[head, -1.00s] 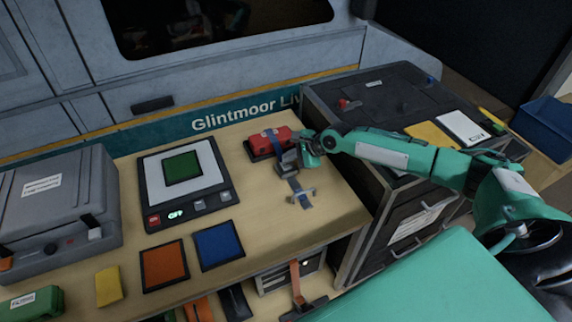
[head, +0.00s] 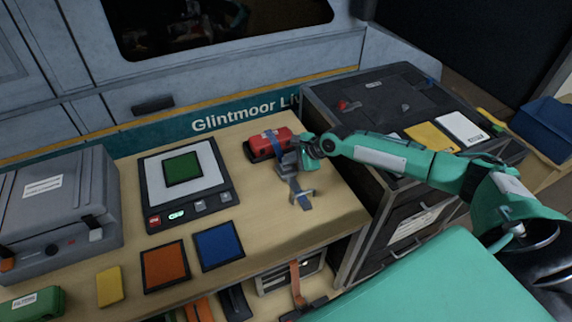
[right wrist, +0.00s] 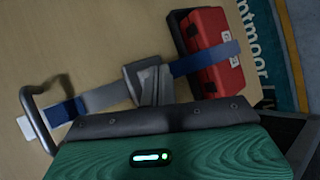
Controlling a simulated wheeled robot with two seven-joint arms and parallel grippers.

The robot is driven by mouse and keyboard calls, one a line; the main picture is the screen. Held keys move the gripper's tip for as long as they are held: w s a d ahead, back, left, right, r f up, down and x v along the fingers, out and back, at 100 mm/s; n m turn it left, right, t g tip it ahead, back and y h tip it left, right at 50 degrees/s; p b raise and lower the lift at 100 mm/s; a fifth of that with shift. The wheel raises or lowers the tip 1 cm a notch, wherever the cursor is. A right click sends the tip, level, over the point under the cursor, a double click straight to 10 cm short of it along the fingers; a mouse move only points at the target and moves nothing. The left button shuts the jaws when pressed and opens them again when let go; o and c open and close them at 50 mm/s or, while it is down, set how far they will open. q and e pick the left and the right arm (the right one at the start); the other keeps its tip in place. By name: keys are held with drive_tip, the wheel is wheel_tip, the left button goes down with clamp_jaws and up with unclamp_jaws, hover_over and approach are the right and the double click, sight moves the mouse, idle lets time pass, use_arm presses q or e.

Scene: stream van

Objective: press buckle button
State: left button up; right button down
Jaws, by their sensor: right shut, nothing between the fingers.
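A red case (head: 267,146) lies on the wooden bench with a blue and grey strap (head: 299,186) running from it toward the front edge. The strap's grey buckle (right wrist: 133,73) shows in the right wrist view, partly hidden behind my fingertips. My right gripper (head: 287,168) is shut and empty, with its fingertips at the buckle; whether they touch it I cannot tell. The right gripper's fingers also show in the right wrist view (right wrist: 155,84). The buckle's button is not clearly visible. My left gripper is out of view.
A scale-like device (head: 188,215) with a green square stands left of the strap, behind orange (head: 164,266) and blue (head: 219,245) pads. A grey hard case (head: 60,205) is at far left. A dark cabinet (head: 350,185) borders the bench on the right.

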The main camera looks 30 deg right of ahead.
sight(289, 166)
drive_tip(key=shift+f, duration=0.6)
idle(0.7)
drive_tip(key=shift+r, duration=0.1)
drive_tip(key=shift+r+p, duration=0.85)
drive_tip(key=shift+p, duration=0.3)
wheel_tip(289, 166, up, 5)
drive_tip(key=p, duration=0.6)
drive_tip(key=shift+r, duration=0.1)
idle(0.5)
